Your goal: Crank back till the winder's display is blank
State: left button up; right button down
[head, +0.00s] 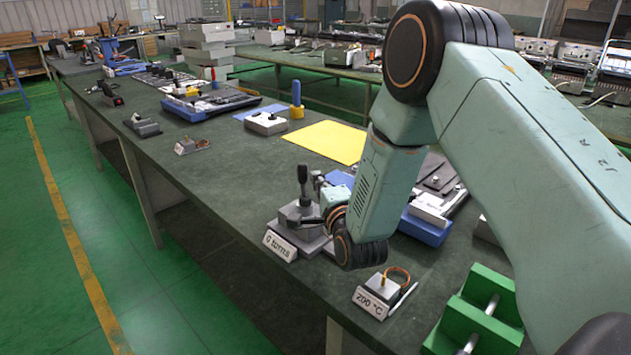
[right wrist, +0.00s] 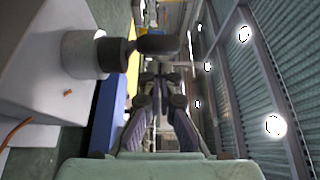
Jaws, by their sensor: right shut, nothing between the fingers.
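The winder (head: 296,222) is a grey device near the table's front edge, with a dark upright crank handle (head: 303,180). A plate reading what looks like "9 turns" (head: 279,246) stands at its front. I cannot make out a display on it. My right gripper (head: 319,181) is just right of the handle, partly hidden by my wrist. In the right wrist view its fingers (right wrist: 160,78) are shut with nothing between them. There the grey hub (right wrist: 88,53) and the dark handle (right wrist: 155,45) stand out from the winder's side, apart from the fingertips. My left gripper is not in view.
A small fixture with a copper ring (head: 398,275) and a "200 °C" plate (head: 372,302) stand to the right of the winder. A green block (head: 478,312) is at lower right. A yellow sheet (head: 328,141) and a blue tray (head: 210,106) lie farther back.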

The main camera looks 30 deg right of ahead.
aim_at(304, 181)
jog(key=shift+w+a+f, duration=0.1)
jog(key=shift+w+a, duration=0.1)
jog(key=shift+w, duration=0.2)
jog(key=shift+n+y, duration=0.4)
jog(key=shift+y, duration=0.2)
jog(key=shift+w+a+n+y, duration=0.1)
jog(key=shift+n+y, duration=0.2)
jog(key=shift+y, duration=0.2)
jog(key=shift+w+n+y, duration=0.1)
jog(key=shift+n+y, duration=0.3)
jog(key=shift+y, duration=0.2)
jog(key=shift+w+n+y, duration=0.1)
jog(key=shift+n+y, duration=0.2)
jog(key=shift+y, duration=0.2)
jog(key=shift+w+a+n+g+y, duration=0.15)
jog(key=shift+n+y, duration=0.45)
jog(key=shift+y, duration=0.3)
jog(key=shift+w+a+n+g+y, duration=0.15)
jog(key=shift+n+y, duration=0.45)
jog(key=shift+y, duration=0.3)
jog(key=shift+a+y, duration=0.1)
jog(key=shift+y, duration=0.2)
